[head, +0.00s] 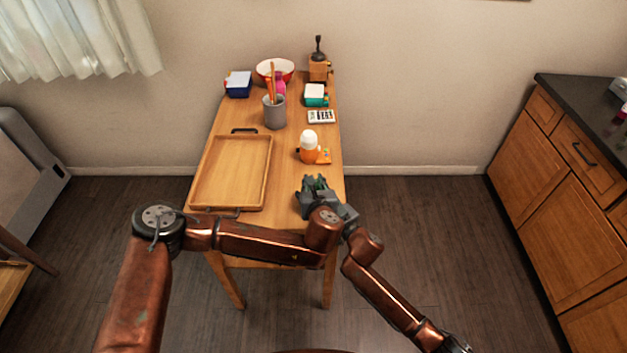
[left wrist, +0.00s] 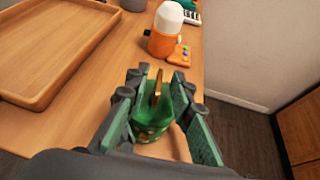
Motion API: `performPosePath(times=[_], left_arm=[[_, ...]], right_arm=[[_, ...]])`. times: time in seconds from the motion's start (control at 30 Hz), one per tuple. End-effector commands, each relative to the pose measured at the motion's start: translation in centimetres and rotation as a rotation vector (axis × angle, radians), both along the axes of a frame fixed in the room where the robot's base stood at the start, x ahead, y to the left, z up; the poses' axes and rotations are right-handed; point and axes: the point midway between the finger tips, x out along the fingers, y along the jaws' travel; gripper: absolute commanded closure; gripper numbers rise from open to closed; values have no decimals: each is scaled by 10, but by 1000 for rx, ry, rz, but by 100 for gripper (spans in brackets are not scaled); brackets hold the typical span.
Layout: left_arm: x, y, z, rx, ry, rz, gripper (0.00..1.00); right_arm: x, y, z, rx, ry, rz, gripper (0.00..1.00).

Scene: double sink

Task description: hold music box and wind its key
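A small green thing with gold marks (left wrist: 147,130) and an upright gold piece (left wrist: 157,88) stands on the table between my left fingers in the left wrist view; it looks like the music box with its key. My left gripper (left wrist: 157,78) is open around it, fingers on either side, with some bare table showing near the right finger. In the head view my left gripper (head: 316,186) is over the near right part of the table and mostly hides the green thing.
A wooden tray (head: 196,188) lies left on the table (head: 285,190). An orange-and-white egg-shaped thing (head: 308,143) stands just beyond my left gripper. Behind are a grey cup (head: 274,116), a teal box (head: 316,101), a blue box (head: 238,90), a red bowl (head: 287,68) and a grinder (head: 318,70).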

Motion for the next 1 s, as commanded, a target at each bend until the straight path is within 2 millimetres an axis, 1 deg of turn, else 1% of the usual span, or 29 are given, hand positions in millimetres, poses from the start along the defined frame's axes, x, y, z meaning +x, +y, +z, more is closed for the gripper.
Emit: performPosePath(times=[0.17,0.4,0.5,0.6,0.7,1.0], left_arm=[[-25,-3,10,-2,1,-4,78],[-71,-8,30,-2,2,-4,78],[-87,-10,36,-2,2,-4,78],[-97,-10,41,-1,1,-2,78],[-103,-10,44,0,1,-1,78],[-106,-10,45,0,0,0,78]], right_arm=[[0,0,1,1,-1,0,76],[0,0,1,1,-1,0,76],[0,0,1,1,-1,0,76],[0,0,1,1,-1,0,76],[0,0,1,1,-1,0,76],[0,0,1,1,-1,0,76]])
